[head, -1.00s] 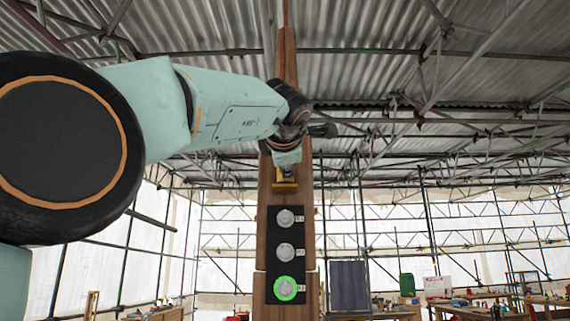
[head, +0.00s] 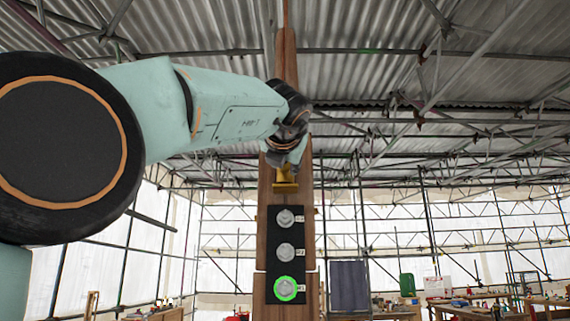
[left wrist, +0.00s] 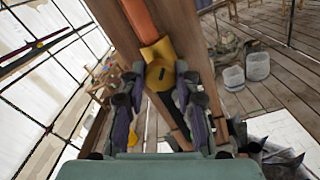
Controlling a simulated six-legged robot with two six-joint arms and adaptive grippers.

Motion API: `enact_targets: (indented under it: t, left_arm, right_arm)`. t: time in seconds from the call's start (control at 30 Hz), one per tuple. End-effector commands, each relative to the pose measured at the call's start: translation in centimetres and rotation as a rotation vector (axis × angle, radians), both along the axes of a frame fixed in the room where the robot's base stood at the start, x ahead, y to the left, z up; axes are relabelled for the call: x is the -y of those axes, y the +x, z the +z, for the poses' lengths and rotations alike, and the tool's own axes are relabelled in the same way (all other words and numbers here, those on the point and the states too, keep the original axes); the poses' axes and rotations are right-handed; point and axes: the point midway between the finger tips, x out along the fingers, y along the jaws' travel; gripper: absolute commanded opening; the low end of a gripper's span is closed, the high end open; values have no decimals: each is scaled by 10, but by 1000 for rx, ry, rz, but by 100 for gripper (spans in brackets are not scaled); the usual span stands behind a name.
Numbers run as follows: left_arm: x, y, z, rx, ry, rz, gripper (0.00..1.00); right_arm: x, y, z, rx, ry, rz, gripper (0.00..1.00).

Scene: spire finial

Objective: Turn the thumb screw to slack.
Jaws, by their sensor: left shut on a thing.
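The thumb screw (left wrist: 159,72) is a yellow, brass-like piece with a dark slot on the wooden spire. My left gripper (left wrist: 160,88) has its fingers on both sides of it and is shut on it. In the head view the yellow fitting (head: 285,180) shows just below my left gripper (head: 284,166), whose fingers are mostly hidden by the wrist. The wooden spire (head: 287,60) stands upright. My right gripper is in neither view.
Below the fitting, a black panel (head: 300,268) on the spire carries three round grey dials; the lowest dial (head: 286,289) has a green ring. An orange strip (left wrist: 139,18) runs along the wood beside the screw. Buckets (left wrist: 246,72) stand on the plank floor. Scaffolding surrounds the spire.

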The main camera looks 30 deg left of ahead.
Motion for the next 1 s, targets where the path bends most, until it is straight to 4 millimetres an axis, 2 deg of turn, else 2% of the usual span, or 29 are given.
enact_targets:
  t: [0.5,1.0]
  left_arm:
    - [0,2,-4,231,-392,3,0]
    - [0,2,-5,342,-576,5,0]
  right_arm:
    - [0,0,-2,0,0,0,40]
    - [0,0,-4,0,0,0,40]
